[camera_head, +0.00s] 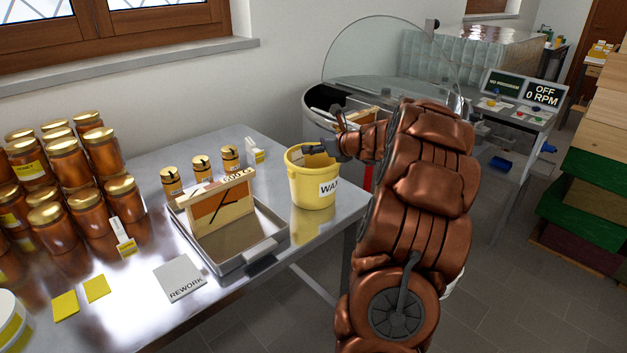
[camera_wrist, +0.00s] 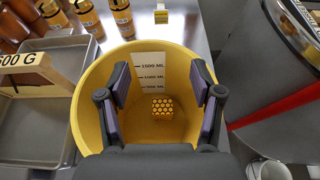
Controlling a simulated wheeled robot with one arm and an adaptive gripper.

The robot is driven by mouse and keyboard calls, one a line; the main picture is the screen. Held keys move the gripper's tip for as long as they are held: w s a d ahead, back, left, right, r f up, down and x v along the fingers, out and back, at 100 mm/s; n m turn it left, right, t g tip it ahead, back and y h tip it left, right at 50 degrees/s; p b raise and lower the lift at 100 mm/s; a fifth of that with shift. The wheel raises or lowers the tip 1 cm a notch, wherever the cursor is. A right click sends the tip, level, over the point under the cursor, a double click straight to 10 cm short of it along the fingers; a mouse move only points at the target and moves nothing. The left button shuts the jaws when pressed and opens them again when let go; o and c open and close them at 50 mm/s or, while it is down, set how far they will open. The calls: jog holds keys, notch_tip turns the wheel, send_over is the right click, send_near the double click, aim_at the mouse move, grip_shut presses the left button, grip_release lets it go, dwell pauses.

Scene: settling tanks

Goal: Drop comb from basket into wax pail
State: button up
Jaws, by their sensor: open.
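The yellow wax pail (camera_head: 306,188) stands on the metal table, near its right end, with a white "WAX" label partly hidden by my arm. In the wrist view I look down into the pail (camera_wrist: 90,112) and see a white millilitre scale on its inner wall. A small orange comb piece (camera_wrist: 162,108) with a honeycomb pattern lies low inside the pail. My gripper (camera_wrist: 162,92) is open, its dark fingers spread apart over the pail, with the comb between them in the picture and apart from them. My gripper (camera_head: 322,147) also shows at the pail's rim in the head view. I cannot make out the basket.
A metal tray (camera_head: 236,250) holding a wooden frame (camera_head: 218,204) is left of the pail. Several honey jars (camera_head: 92,200) crowd the table's left. Behind my arm stands a metal drum (camera_head: 318,112) with a clear lid. A "REWORK" card (camera_head: 180,278) lies in front.

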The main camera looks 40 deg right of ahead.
jog(key=v, duration=1.1)
jog(key=shift+s, duration=0.1)
jog(key=w+a+f+n+g+y+p, duration=0.15)
jog(key=a+n+g+y, duration=0.4)
jog(key=a+n, duration=1.55)
jog(key=s+a+f+m+g, duration=0.1)
jog(key=s+a, duration=0.1)
jog(key=a, duration=0.7)
jog(key=s+a+m+g, duration=0.2)
jog(key=s+a, duration=0.1)
jog(key=a, duration=0.5)
jog(key=s+a+f+n+g+p, duration=0.2)
jog(key=s+a+f+n+g, duration=0.15)
jog(key=s+a+n, duration=0.7)
jog(key=s+d+f+n+g+h, duration=0.1)
jog(key=s+d+n+g+h, duration=0.2)
jog(key=s+n, duration=0.4)
jog(key=shift+s+d+n+h, duration=0.35)
jog(key=shift+s+d+h, duration=0.6)
jog(key=shift+s, duration=3.1)
jog(key=shift+a+f, duration=0.1)
jog(key=shift+a, duration=0.1)
jog(key=shift+c, duration=0.3)
